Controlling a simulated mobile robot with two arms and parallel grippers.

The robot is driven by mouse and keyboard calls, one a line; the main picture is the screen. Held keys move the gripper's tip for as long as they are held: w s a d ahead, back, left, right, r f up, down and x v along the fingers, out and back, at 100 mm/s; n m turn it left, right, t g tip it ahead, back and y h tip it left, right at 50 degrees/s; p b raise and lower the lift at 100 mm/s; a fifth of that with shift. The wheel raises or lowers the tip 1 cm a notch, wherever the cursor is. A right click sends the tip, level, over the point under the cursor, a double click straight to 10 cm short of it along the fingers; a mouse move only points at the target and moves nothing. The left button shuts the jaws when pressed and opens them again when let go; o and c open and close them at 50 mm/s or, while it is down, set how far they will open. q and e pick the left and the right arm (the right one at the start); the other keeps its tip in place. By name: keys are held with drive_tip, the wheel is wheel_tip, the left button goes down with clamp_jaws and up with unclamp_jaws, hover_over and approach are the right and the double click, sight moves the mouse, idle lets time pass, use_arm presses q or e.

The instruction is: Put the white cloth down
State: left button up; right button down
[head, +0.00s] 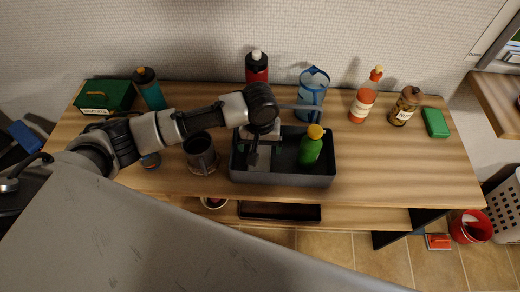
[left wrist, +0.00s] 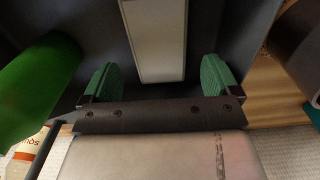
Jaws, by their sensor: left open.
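A pale, flat rectangular piece that looks like the white cloth (left wrist: 155,35) lies in the dark grey tray (head: 290,180), between my left gripper's fingers in the left wrist view. In the head view my arm hides most of it. My left gripper (head: 263,150) is over the left part of the tray and points down. Its two green-padded fingers (left wrist: 158,82) are apart, with a gap on each side of the pale piece. My right gripper is not in view.
A green bottle (head: 311,148) with a yellow cap stands in the tray's right half. A dark mug (head: 201,155) is left of the tray. The right front of the table is clear.

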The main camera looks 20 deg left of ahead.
sight(260, 153)
use_arm(q)
wheel_tip(260, 153, up, 8)
drive_tip(key=shift+r, duration=0.25)
idle(0.4)
drive_tip(key=shift+f, duration=0.1)
